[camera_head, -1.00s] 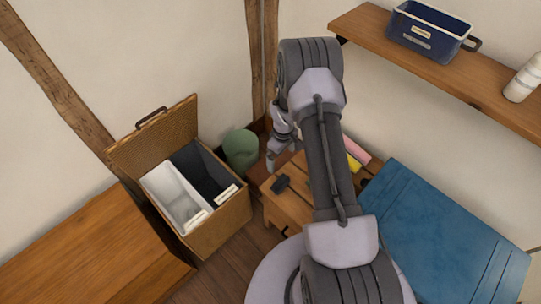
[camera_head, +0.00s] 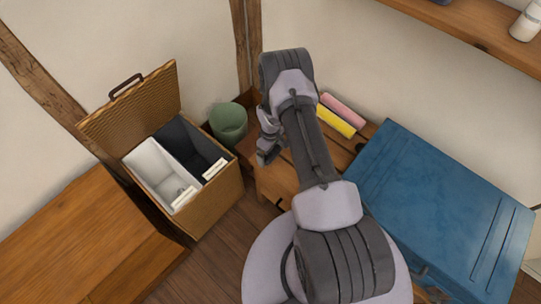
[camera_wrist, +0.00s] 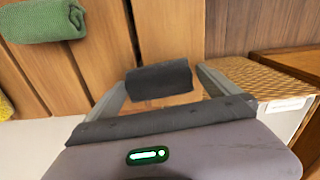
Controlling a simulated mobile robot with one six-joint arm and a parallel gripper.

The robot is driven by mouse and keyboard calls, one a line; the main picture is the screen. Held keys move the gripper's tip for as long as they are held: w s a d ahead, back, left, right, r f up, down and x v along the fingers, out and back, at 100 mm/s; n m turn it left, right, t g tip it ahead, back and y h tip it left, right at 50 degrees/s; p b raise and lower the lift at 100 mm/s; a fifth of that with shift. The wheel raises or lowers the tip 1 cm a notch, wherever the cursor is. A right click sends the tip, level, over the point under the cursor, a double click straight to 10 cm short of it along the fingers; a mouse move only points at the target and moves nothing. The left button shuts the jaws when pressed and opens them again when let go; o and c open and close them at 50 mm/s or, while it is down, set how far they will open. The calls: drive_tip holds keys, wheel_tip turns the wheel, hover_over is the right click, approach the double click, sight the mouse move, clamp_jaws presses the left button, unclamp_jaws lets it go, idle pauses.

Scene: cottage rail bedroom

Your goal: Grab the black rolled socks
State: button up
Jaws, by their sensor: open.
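The black rolled socks (camera_wrist: 158,79) lie on the wooden slatted bench top in the wrist view, near its edge. My gripper (camera_wrist: 163,83) is open, with one finger on each side of the socks. I cannot tell whether the fingers touch them or how far above the wood they are.
A green roll (camera_wrist: 43,20) lies left of the socks in the wrist view. Yellow (camera_head: 336,121) and pink (camera_head: 344,109) rolls lie farther back on the bench. The open wicker hamper (camera_head: 215,205), green bin (camera_head: 229,122) and blue chest (camera_head: 440,215) stand around it.

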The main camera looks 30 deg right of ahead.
drive_tip(key=shift+r, duration=0.15)
drive_tip(key=c, duration=1.4)
drive_tip(key=shift+r, duration=0.1)
